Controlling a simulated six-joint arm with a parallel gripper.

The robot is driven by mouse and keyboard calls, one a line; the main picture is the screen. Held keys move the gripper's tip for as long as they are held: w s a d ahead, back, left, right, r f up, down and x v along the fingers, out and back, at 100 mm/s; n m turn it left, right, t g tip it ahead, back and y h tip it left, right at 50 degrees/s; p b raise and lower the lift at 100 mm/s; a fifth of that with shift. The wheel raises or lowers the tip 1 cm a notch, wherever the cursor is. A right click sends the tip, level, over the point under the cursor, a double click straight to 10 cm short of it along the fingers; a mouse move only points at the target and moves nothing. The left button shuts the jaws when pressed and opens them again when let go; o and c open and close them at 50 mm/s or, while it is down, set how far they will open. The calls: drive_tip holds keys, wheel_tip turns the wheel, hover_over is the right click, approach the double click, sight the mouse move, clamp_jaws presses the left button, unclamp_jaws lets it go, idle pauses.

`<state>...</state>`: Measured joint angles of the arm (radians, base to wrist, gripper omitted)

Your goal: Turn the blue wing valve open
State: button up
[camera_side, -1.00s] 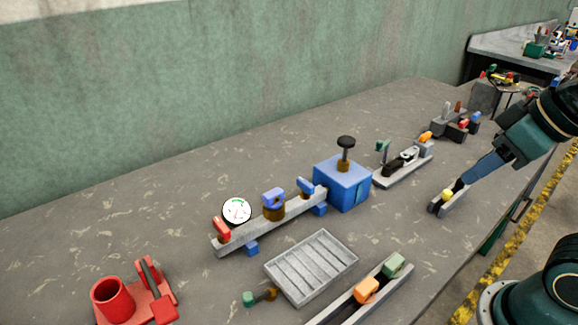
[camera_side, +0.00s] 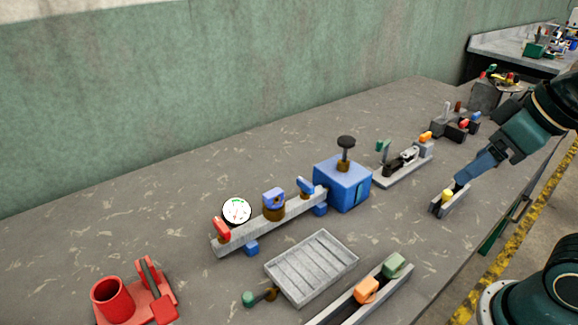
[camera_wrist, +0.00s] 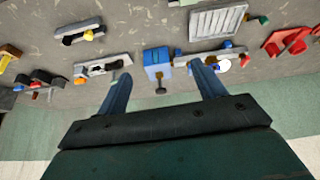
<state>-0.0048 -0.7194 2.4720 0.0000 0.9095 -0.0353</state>
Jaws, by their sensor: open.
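A grey rail (camera_side: 285,214) lies on the bench and carries a blue wing handle (camera_side: 306,186) on a brass body at its right end. A second blue fitting (camera_side: 273,195) on a thicker brass body sits mid-rail. I cannot tell for sure which is the wing valve. The rail joins a blue box (camera_side: 342,184) with a black knob on top. My gripper (camera_wrist: 161,72) is open and empty, with the blue box showing between its blue fingers in the wrist view. The right finger partly hides the rail there. In the side view my gripper is far right, away from the rail.
A white gauge (camera_side: 236,210) and a red handle (camera_side: 221,228) sit at the rail's left. A grey slatted tray (camera_side: 312,267) lies in front. A toggle clamp (camera_side: 402,166) and a yellow-knobbed holder (camera_side: 449,202) lie right. A red cup fixture (camera_side: 112,299) stands front left.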

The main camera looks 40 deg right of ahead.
drive_tip(key=w+a+r+n+g, duration=0.1)
drive_tip(key=w+r+n, duration=0.25)
drive_tip(key=w, duration=0.35)
drive_tip(key=n+g, duration=0.4)
drive_tip(key=n, duration=1)
hover_over(306, 182)
wheel_tip(306, 182, down, 7)
wheel_tip(306, 182, down, 14)
drive_tip(key=shift+r, duration=0.15)
drive_tip(key=shift+c, duration=0.2)
drive_tip(key=c, duration=1)
